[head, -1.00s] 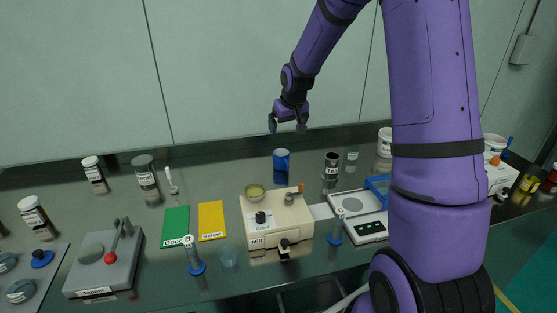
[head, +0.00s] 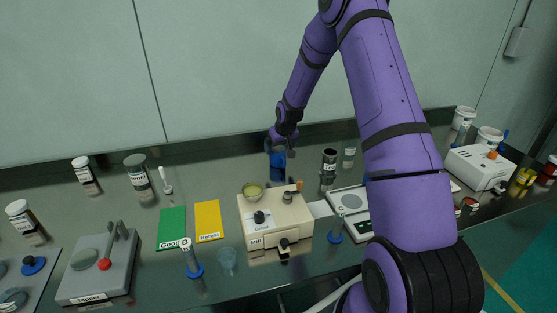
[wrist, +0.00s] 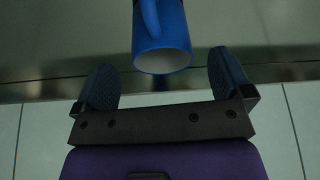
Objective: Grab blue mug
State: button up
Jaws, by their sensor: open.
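The blue mug (head: 278,159) stands on the dark bench behind the mill, near the wall. In the wrist view the blue mug (wrist: 162,40) shows its pale round opening and a handle on its upper left. My gripper (head: 281,143) is directly above the mug in the head view and partly covers its top. In the wrist view my gripper (wrist: 162,88) is open, with one dark blue finger pad on each side of the mug's rim line. The mug lies between and slightly beyond the fingertips, and I see no contact.
A dark labelled jar (head: 328,170) stands to the right. The balance (head: 349,203) is partly hidden by my arm. Green (head: 172,228) and yellow (head: 208,221) cards lie left.

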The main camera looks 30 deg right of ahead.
aim_at(278, 154)
jog(key=shift+x, duration=2.65)
jog(key=shift+s, duration=0.1)
jog(key=shift+c, duration=0.5)
jog(key=c, duration=0.9)
